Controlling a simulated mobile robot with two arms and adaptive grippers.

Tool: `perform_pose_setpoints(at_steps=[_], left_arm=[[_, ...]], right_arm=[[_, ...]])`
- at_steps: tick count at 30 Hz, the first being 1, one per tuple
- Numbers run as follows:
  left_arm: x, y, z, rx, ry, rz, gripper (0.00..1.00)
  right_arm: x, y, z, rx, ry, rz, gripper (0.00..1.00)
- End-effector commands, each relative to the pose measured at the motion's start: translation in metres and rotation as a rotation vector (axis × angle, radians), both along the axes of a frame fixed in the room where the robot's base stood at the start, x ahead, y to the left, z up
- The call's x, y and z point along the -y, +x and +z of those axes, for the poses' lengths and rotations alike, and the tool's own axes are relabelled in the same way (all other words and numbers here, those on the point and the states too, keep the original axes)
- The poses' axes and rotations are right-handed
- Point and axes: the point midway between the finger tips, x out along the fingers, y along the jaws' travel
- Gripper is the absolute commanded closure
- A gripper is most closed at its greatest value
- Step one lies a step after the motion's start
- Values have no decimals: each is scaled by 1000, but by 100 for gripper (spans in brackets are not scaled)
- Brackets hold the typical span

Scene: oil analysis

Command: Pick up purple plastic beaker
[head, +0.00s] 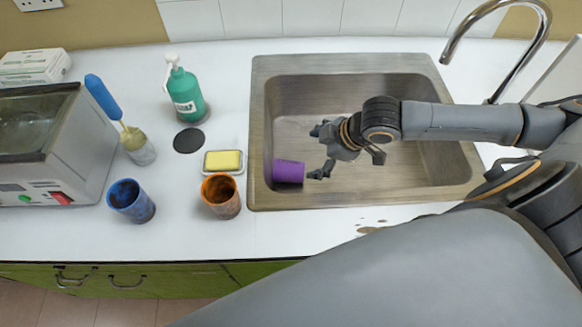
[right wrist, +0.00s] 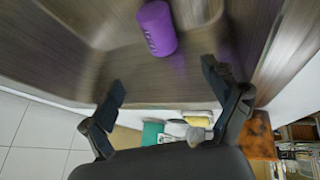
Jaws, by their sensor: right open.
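The purple plastic beaker (head: 288,172) lies on its side in the sink, near the sink's left wall and front left corner. It also shows at the top of the right wrist view (right wrist: 157,28), beyond the fingertips. My right gripper (head: 319,152) is inside the sink, to the right of the beaker. Its two fingers are spread, with nothing between them, and they also show in the right wrist view (right wrist: 164,80). In the head view the lower finger is close to the beaker's right end; I cannot tell whether it touches. My left gripper is not in view.
The metal sink (head: 258,110) has walls around the beaker. Left of it stand an orange cup (head: 221,197), a yellow sponge (head: 223,160) on a dish, a blue cup (head: 132,203), a green bottle (head: 186,93) and a brush (head: 104,98). A faucet (head: 541,45) rises at the right.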

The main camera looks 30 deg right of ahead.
Motion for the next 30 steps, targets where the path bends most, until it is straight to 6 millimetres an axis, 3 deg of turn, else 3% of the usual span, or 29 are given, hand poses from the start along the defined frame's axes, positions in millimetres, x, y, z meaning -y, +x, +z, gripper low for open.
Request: perform_pose_setpoints(at_steps=[1,7,13,24,30], left_arm=[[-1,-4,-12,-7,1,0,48],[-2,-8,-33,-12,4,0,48],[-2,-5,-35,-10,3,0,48],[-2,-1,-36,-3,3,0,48],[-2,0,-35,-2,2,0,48]], right_arm=[[0,0,-12,0,0,0,13],[0,0,-32,0,0,0,13],[-3,5,-42,0,3,-2,13],[-20,35,-97,0,2,-2,13],[-23,41,-108,0,0,0,13]])
